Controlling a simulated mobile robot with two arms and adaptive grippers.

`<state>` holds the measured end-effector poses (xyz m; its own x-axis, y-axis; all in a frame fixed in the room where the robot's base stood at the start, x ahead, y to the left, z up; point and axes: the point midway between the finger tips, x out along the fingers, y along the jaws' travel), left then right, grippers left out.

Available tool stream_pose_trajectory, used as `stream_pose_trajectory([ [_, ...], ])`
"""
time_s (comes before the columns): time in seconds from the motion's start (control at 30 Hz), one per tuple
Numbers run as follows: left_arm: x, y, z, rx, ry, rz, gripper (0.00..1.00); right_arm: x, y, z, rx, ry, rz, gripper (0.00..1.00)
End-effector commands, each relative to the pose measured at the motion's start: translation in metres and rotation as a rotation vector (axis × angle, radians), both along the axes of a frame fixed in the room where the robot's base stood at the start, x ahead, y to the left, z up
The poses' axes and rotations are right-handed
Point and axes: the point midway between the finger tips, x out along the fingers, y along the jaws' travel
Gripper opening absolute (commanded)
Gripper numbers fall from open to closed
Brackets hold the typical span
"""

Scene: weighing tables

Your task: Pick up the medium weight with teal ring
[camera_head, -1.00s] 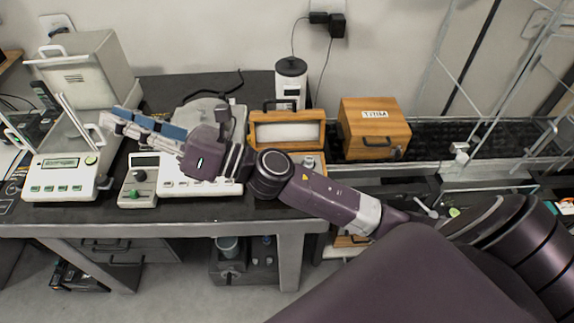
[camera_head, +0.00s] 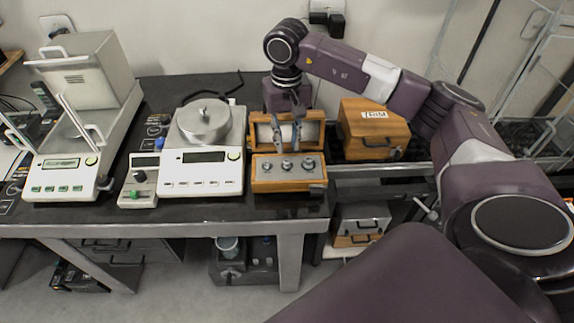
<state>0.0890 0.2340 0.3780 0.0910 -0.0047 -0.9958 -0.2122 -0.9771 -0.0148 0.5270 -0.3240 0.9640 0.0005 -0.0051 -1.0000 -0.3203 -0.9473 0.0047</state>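An open wooden case (camera_head: 290,185) stands near the right end of the dark table, its lid raised behind it. Several metal weights sit in a row in it: a left one (camera_head: 266,166), a middle one (camera_head: 287,165) and a right one (camera_head: 308,164). I cannot make out a teal ring on any of them. My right gripper (camera_head: 288,145) points down over the back of the case, in front of the raised lid. Its fingers are apart with nothing between them, and its tips are behind the weights in the picture. My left gripper is out of view.
A white balance (camera_head: 203,180) with a round metal pan (camera_head: 204,122) stands left of the case. A small control box (camera_head: 138,185) and another balance (camera_head: 62,178) are farther left. A closed wooden box (camera_head: 373,130) is to the right, close to my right arm.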

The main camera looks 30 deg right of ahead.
Motion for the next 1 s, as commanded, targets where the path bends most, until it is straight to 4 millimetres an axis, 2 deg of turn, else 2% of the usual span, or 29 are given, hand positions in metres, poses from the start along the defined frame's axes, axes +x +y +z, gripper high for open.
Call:
stream_pose_trajectory([
  [0.33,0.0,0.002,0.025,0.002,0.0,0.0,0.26,-0.001,-0.001,-0.044,0.003,0.006,0.0,0.2],
  [0.5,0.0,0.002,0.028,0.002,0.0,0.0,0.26,0.001,-0.001,-0.065,0.004,0.003,0.0,0.2],
  [0.77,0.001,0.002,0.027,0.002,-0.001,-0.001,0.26,0.001,0.0,-0.069,0.005,-0.001,0.0,0.2],
  [0.93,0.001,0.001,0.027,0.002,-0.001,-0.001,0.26,0.001,0.0,-0.068,0.004,0.001,0.0,0.01],
  [1.0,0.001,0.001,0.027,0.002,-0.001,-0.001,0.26,0.001,0.0,-0.069,0.004,0.001,0.0,0.0],
])
